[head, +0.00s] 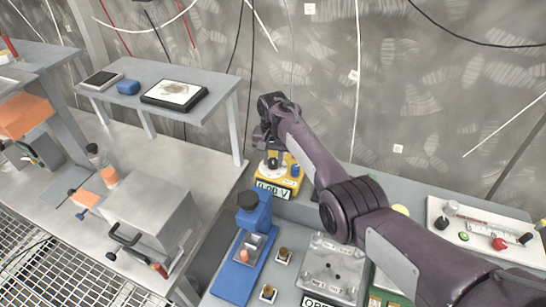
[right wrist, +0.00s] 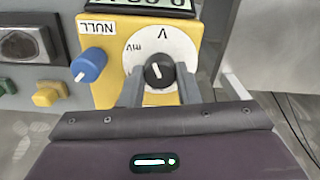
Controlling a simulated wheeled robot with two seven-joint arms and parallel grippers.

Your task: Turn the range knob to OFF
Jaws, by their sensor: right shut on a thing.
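The range knob (right wrist: 159,71) is black with a white pointer line and sits on a white dial (right wrist: 178,48) on a yellow meter (right wrist: 103,88). In the right wrist view the dial letters appear upside down; V and mV show, and the pointer line points roughly toward V. No OFF mark shows; part of the dial is hidden. My right gripper (right wrist: 160,92) is shut on the knob, one finger on each side. In the head view the meter (head: 266,191) reads about 0.00 V, with my right gripper (head: 272,155) over it. My left gripper is out of view.
A blue knob (right wrist: 88,65) marked NULL stands beside the dial. A blue stand (head: 244,252) and a grey metal plate fixture (head: 333,268) are in front of the meter. A white tray (head: 438,212) with small parts lies at right. A raised shelf (head: 208,85) is at left.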

